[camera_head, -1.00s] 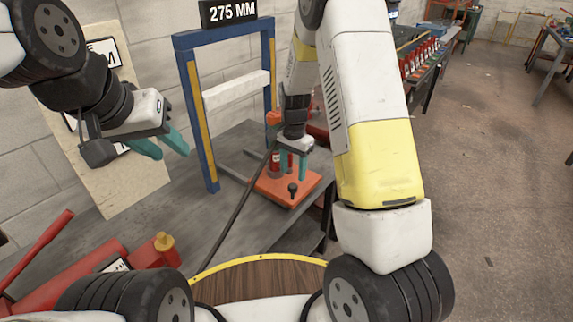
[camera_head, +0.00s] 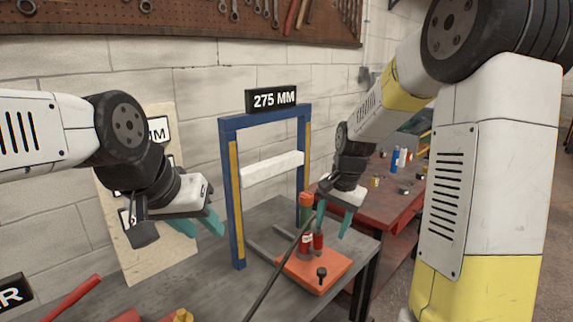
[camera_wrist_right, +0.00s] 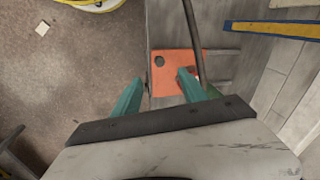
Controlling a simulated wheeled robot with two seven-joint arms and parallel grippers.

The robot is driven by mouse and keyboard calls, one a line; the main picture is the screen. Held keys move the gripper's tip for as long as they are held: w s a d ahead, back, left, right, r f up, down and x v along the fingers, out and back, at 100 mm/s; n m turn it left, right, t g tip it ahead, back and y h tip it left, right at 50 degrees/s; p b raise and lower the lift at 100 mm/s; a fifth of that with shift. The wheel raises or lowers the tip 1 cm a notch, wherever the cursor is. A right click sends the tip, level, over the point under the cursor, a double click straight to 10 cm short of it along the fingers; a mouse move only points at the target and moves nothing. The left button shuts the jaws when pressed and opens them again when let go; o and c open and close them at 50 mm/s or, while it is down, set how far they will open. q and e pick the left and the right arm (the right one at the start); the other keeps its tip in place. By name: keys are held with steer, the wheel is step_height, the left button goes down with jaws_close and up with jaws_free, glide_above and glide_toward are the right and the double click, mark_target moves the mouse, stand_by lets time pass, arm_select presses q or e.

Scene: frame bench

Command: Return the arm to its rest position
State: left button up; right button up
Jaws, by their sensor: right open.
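My right gripper (camera_head: 334,218) is open and empty, raised above and a little behind the orange base plate (camera_head: 312,273) on the bench. In the right wrist view its teal fingers (camera_wrist_right: 160,84) stand apart, with the orange plate (camera_wrist_right: 168,82) beyond them.
A blue and yellow frame (camera_head: 236,200) with a white crossbar (camera_head: 272,169) and a "275 MM" sign (camera_head: 271,99) stands on the grey bench (camera_head: 210,272), between the grippers. A pale board (camera_head: 120,225) leans on the wall behind my left gripper. A red table (camera_head: 385,205) stands behind right.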

steer(key=s+r+n+t, duration=0.2)
steer(key=s+r, duration=0.4)
steer(key=s, duration=0.3)
steer(key=s+d+r+n+t, duration=0.1)
steer(key=s+r+n, duration=0.4)
steer(key=s, duration=0.5)
step_height(320, 180, up, 2)
steer(key=shift+s+d+t+y, duration=0.3)
steer(key=shift+t+y, duration=0.1)
steer(key=shift+t, duration=0.3)
